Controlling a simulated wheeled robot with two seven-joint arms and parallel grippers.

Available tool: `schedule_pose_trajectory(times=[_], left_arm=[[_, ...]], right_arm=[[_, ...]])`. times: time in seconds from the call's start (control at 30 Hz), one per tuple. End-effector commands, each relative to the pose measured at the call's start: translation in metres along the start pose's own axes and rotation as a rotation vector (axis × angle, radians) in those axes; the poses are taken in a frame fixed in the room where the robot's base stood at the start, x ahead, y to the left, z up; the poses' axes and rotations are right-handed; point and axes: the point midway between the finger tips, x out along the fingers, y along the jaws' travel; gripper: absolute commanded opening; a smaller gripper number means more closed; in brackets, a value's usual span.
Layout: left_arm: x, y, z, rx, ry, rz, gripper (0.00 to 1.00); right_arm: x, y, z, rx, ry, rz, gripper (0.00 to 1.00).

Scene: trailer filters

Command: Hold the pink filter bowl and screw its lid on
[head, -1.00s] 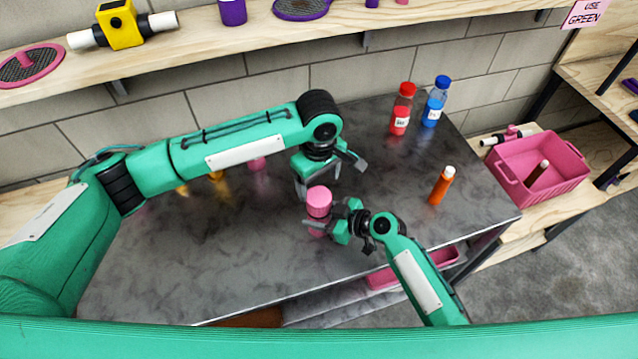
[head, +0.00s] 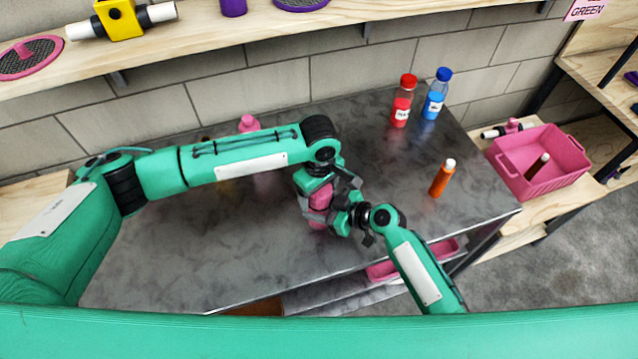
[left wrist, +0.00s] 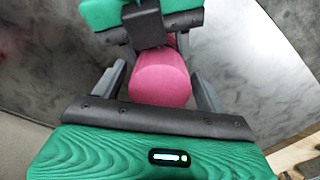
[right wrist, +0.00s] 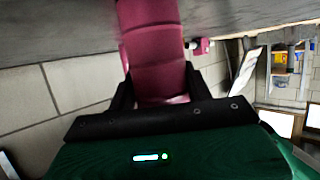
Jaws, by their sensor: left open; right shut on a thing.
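The pink filter bowl (right wrist: 160,65) sits between the fingers of my right gripper (head: 332,220), which is shut on it above the table. In the head view the bowl is mostly hidden by both grippers. A round pink top, which looks like the lid (left wrist: 160,80), shows in the left wrist view and partly in the head view (head: 321,197). My left gripper (head: 318,192) is open, pointing down over it, with one finger on each side. I cannot tell whether the fingers touch it or how tightly lid and bowl fit.
A pink item (head: 249,123) stands behind my left arm. An orange bottle (head: 442,178), a red bottle (head: 403,100) and a blue bottle (head: 436,95) stand on the right of the dark table (head: 200,245). A pink crate (head: 560,178) is beyond its right edge.

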Motion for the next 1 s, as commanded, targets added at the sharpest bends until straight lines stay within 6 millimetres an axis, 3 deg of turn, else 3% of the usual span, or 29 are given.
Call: schedule_pose_trajectory(times=[0.27, 0.5, 0.53, 1.0], left_arm=[[0.0017, 0.0001, 0.0001, 0.0, 0.0, 0.0, 0.74], [0.0015, 0.0001, 0.0001, 0.0, 0.0, 0.0, 0.31], [0.0015, 0.0001, 0.0001, 0.0, 0.0, 0.0, 0.28], [0.002, -0.0005, -0.0002, 0.283, 0.0, -0.002, 0.28]], right_arm=[[0.0, 0.0001, 0.0001, 0.0, 0.0, 0.0, 0.0], [0.0, 0.0001, 0.0001, 0.0, 0.0, 0.0, 0.0], [0.0, 0.0001, 0.0001, 0.0, 0.0, 0.0, 0.0], [-0.0002, 0.0005, 0.0002, 0.001, 0.0, 0.001, 0.0]])
